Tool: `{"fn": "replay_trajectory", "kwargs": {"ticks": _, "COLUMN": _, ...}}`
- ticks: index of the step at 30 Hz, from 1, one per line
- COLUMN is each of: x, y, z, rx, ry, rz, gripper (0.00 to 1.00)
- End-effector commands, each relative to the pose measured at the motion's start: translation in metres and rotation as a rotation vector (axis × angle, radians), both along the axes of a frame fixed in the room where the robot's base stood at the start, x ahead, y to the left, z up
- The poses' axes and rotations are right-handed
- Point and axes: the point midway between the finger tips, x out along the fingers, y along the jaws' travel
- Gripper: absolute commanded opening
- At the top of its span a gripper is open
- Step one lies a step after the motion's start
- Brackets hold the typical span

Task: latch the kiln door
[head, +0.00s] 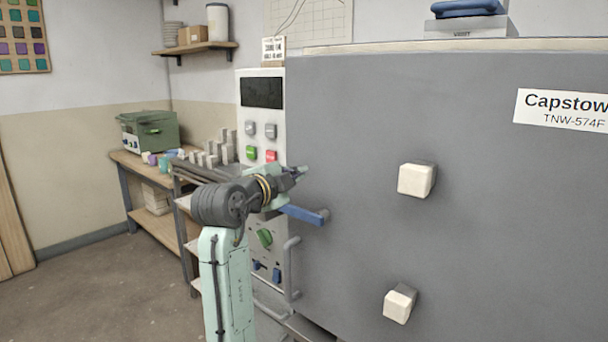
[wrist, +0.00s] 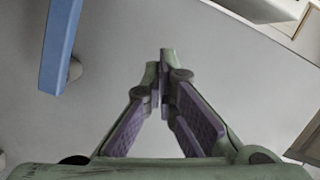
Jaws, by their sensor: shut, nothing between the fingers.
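The kiln door (head: 480,220) is the large grey panel filling the right of the head view. It looks closed, but its left edge is partly hidden by my arm. A blue latch lever (head: 303,214) sits at its left edge, lying near horizontal from a round pivot at its right end. My gripper (head: 303,171) is in front of the door, just above the lever and apart from it. In the wrist view my fingertips (wrist: 163,62) meet with nothing between them. The blue lever (wrist: 60,45) shows there at upper left, clear of the fingers.
Two pale blocks (head: 416,179) stick out of the door to the right. A white control panel (head: 261,125) with buttons stands behind my gripper. A metal bar handle (head: 291,268) is below the lever. A wooden bench (head: 125,160) stands far left, with open floor before it.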

Motion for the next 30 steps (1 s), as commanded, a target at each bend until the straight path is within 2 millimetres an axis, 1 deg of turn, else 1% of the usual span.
{"fn": "replay_trajectory", "kwargs": {"ticks": 4, "x": 0.007, "y": 0.009, "z": -0.008, "rx": -0.111, "ry": 0.082, "rz": -0.001, "gripper": 0.0}}
{"fn": "replay_trajectory", "kwargs": {"ticks": 13, "x": 0.019, "y": 0.026, "z": -0.028, "rx": -0.111, "ry": 0.082, "rz": 0.001, "gripper": 0.0}}
{"fn": "replay_trajectory", "kwargs": {"ticks": 15, "x": 0.021, "y": 0.029, "z": -0.032, "rx": -0.164, "ry": 0.12, "rz": 0.001, "gripper": 0.0}}
{"fn": "replay_trajectory", "kwargs": {"ticks": 24, "x": 0.029, "y": 0.039, "z": -0.051, "rx": -0.338, "ry": 0.247, "rz": -0.001, "gripper": 0.0}}
{"fn": "replay_trajectory", "kwargs": {"ticks": 30, "x": 0.031, "y": 0.043, "z": -0.06, "rx": -0.336, "ry": 0.243, "rz": 0.0, "gripper": 0.0}}
